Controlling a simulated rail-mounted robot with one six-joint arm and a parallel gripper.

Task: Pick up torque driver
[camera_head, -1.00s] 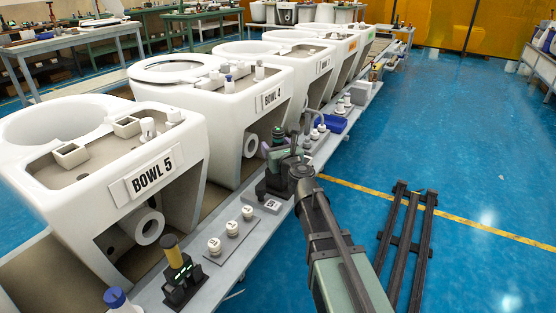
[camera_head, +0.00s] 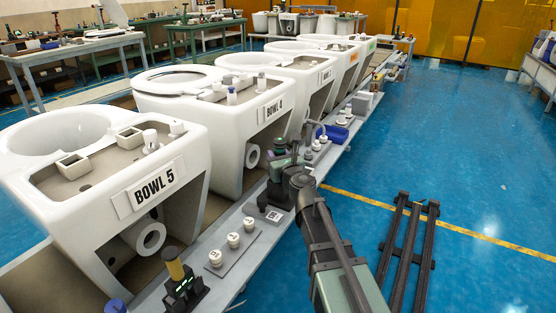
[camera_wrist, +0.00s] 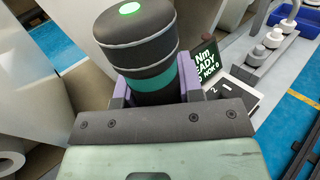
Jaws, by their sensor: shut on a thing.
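The torque driver (camera_wrist: 137,45) is a dark, round-topped cylinder with a green light on its top and a teal band. In the wrist view it stands between the purple fingers of my gripper (camera_wrist: 148,88), which is shut on it around the teal part. In the head view its dark top (camera_head: 279,145) shows at my gripper (camera_head: 281,162), over the bench. A dark block (camera_head: 280,194) sits below it. My gripper hides the lower part of the driver, so I cannot tell whether it is clear of the block.
A small screen (camera_wrist: 205,60) reading "Nm READY" is beside the driver. White toilet bowls (camera_head: 170,150) line the left of the narrow bench.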

